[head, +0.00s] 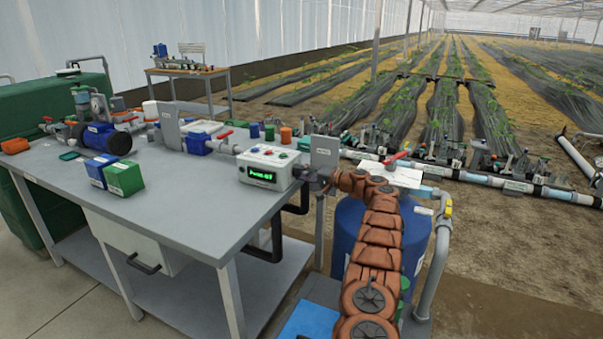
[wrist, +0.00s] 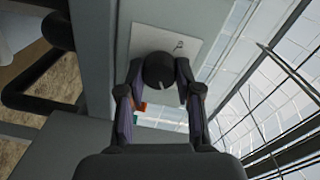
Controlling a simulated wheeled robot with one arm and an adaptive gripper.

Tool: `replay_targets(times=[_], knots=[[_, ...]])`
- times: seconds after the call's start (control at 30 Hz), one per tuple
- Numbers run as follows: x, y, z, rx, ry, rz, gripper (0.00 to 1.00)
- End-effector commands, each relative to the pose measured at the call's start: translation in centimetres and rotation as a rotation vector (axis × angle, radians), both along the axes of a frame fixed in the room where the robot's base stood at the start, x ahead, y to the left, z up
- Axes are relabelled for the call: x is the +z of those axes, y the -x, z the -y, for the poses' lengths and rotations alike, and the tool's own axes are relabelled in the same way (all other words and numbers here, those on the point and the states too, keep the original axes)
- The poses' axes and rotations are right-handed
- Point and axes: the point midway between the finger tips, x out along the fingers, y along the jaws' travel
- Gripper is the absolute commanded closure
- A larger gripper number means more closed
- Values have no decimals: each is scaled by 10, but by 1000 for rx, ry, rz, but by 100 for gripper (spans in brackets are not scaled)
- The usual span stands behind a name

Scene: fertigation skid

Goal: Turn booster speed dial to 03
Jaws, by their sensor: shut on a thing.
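The booster speed dial (wrist: 159,69) is a round black knob with a pale pointer line, on a white plate (wrist: 185,45) fixed to a grey surface. My gripper (wrist: 160,82) has one finger on each side of the dial and is shut on it. The plate's small marks are too blurred to read as numbers. In the head view my gripper (head: 312,176) is at the right end of the bench, and the dial cannot be made out there. A white control box (head: 268,158) beside it has a lit green display (head: 262,175), whose digits I cannot read surely.
The grey bench (head: 170,200) carries pumps, pipes, a blue box (head: 98,168) and a green box (head: 124,178). A blue drum (head: 350,225) and pipes are near my arm. Black rails (head: 270,243) stick out from the bench.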

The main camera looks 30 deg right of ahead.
Motion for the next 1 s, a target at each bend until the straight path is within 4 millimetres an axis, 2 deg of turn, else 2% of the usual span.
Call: replay_targets(times=[0.23, 0.27, 0.47, 0.8, 1.0], knots=[[-1, 0, 0, 0, -1, 0, 100], [-1, 0, 0, 0, -1, 0, 63], [0, 0, 0, 0, 0, 0, 42], [0, 1, 1, 0, 1, 0, 41], [2, 12, 7, 0, 1, 0, 41]])
